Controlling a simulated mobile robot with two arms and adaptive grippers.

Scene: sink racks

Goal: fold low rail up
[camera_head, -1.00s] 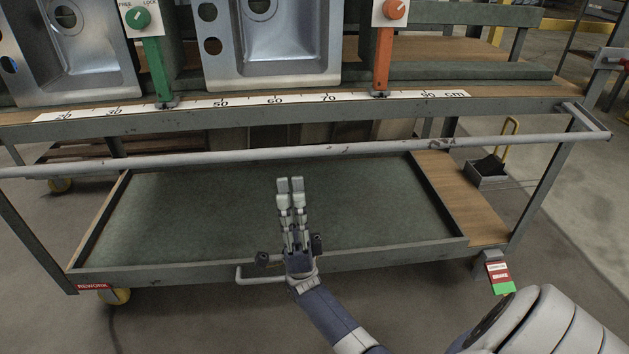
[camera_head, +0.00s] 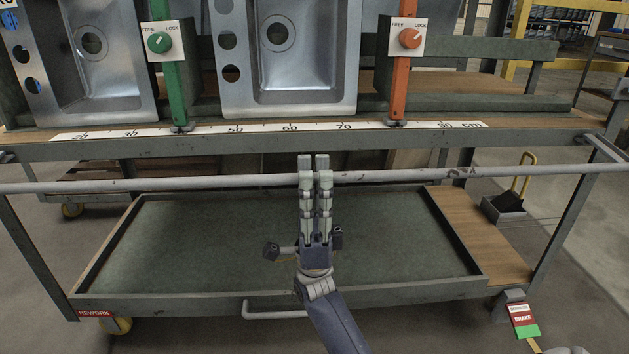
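The low rail (camera_head: 430,176) is a long grey bar with worn dark spots. It runs across the front of the rack, just below the ruler edge, and meets an arm at the right end (camera_head: 603,150). My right gripper (camera_head: 314,164) points away from me, its fingers close side by side. They overlap the rail in the picture and hide a short piece of it. I cannot tell whether they touch it, or how wide they are open. My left gripper is not in view.
A shallow green-lined tray (camera_head: 133,228) with a front handle (camera_head: 275,314) lies below the rail. Two steel sinks (camera_head: 300,90) lean above, beside a green post (camera_head: 177,90) and an orange post (camera_head: 398,90) with FREE/LOCK knobs. A red-and-green brake tag (camera_head: 524,321) hangs at the lower right.

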